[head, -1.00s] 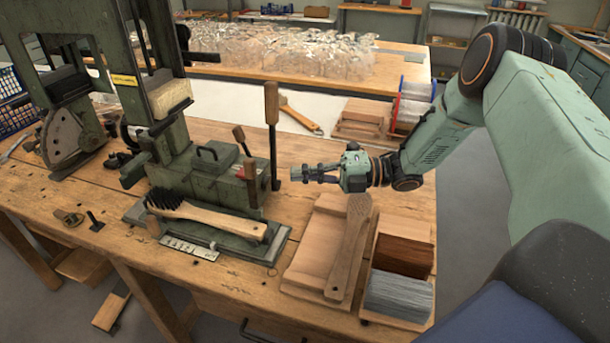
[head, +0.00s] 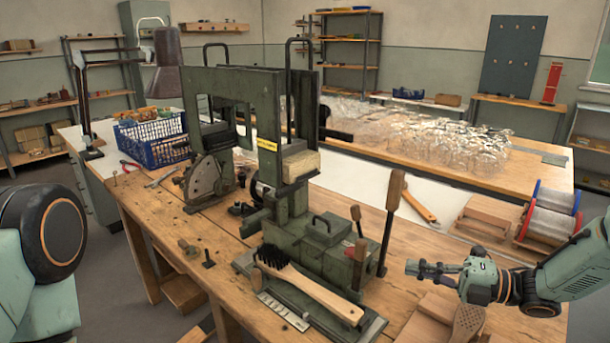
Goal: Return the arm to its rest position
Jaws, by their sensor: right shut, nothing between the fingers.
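My right gripper (head: 426,268) is shut and empty. It hangs above the right part of the wooden workbench, to the right of the green tufting machine's levers, over the wooden tray (head: 412,325). Its arm comes in from the right edge. My left arm shows only as a shoulder part at the left edge, and its gripper is out of view. The green tufting machine (head: 300,240) stands on the bench. A brush with dark bristles and a wooden handle (head: 318,293) lies across the machine's front. A paddle-shaped wooden brush body (head: 468,322) is partly cut off at the bottom edge.
Upright levers with wooden handles (head: 395,190) rise just left of the right gripper. Wire spools (head: 553,212) and stacked wooden blocks (head: 490,214) stand behind it. A blue crate (head: 152,140) sits at the back left. Clear glassware (head: 430,135) covers the far table.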

